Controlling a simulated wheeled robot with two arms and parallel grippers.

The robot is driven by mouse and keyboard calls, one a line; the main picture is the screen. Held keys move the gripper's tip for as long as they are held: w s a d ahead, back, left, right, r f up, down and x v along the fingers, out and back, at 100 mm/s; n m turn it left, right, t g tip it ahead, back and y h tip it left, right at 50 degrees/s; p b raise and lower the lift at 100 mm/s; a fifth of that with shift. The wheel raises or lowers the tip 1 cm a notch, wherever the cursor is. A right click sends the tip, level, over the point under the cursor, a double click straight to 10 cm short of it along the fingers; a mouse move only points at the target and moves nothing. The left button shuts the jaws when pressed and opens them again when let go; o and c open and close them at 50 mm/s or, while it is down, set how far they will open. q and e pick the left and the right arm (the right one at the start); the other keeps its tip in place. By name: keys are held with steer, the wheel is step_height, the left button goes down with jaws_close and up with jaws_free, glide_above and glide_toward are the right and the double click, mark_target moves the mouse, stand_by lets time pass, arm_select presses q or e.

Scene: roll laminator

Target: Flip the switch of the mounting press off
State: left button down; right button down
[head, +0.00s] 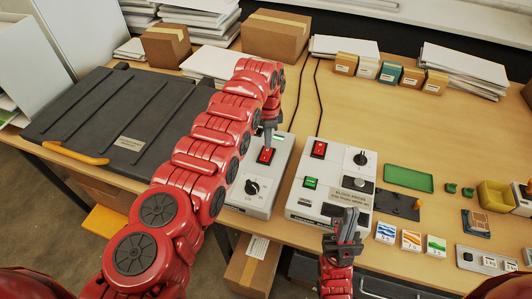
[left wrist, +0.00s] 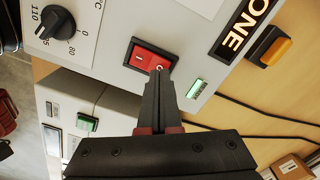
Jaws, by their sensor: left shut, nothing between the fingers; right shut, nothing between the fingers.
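The mounting press (head: 105,120) is the wide dark flat machine at the left, with an orange handle. A pale control box (head: 250,195) with a dial stands to its right. Its red rocker switch (head: 266,156) also shows in the left wrist view (left wrist: 143,58), with an O mark at the end by the fingertips. My left gripper (head: 269,143) is shut and empty, fingertips at the switch; it also shows in the left wrist view (left wrist: 160,75). I cannot tell whether they touch. My right gripper (head: 346,218) is shut and empty over the front of a second pale box.
The second box (head: 300,205), right of the first, has its own red switch (head: 319,149), green button and dial. Cardboard boxes (head: 275,36) and paper stacks line the back. A green tray (head: 408,178) and small cards lie at the right.

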arm_select(q)
steer(key=shift+f+b, duration=1)
stand_by(0.7)
steer(key=shift+r+p, duration=0.8)
steer(key=shift+r, duration=0.5)
step_height(320, 180, up, 2)
steer(key=shift+r+p, duration=0.1)
steer(key=shift+p, duration=0.2)
steer(key=shift+r, duration=1.15)
